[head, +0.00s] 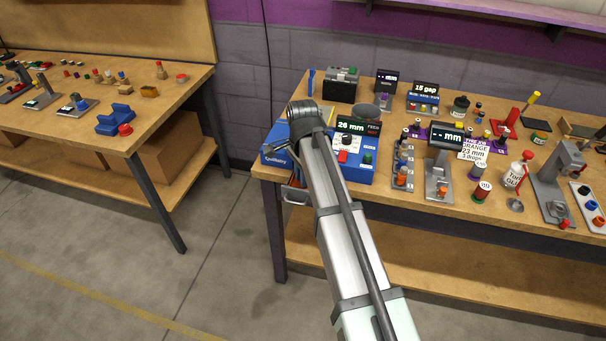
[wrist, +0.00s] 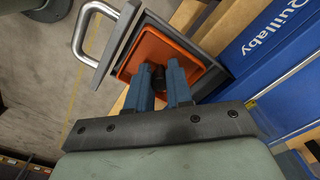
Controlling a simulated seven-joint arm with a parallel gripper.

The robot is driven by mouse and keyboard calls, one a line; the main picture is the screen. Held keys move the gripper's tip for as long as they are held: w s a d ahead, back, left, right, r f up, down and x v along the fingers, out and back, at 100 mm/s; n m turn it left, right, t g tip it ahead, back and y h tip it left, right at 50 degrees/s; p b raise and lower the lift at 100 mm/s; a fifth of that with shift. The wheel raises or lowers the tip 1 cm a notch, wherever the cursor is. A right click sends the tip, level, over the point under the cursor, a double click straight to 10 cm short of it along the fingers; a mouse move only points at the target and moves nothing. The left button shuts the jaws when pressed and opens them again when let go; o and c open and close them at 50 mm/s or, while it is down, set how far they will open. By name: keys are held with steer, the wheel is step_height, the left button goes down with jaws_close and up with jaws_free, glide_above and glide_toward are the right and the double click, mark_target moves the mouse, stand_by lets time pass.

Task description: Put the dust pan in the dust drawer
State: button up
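The dust pan (wrist: 150,48) is a shallow orange square tray with a dark knob in its middle. In the wrist view it sits within the walls of the open grey dust drawer (wrist: 116,47), which has a silver handle. Whether it rests on the drawer's floor cannot be told. My gripper (wrist: 159,76) is over the pan, with its two blue-grey fingers on either side of the knob and closed on it.
The blue Quillaby machine (wrist: 262,48) stands right beside the drawer on the bench; it also shows in the head view (head: 273,152). Several gauges, bottles and fixtures crowd the bench to the right. A second bench (head: 100,120) is at the left, with open floor between.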

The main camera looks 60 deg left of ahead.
steer(key=o, duration=0.4)
steer(key=shift+c, duration=0.2)
steer(key=shift+r, duration=0.1)
step_height(320, 180, up, 12)
stand_by(0.4)
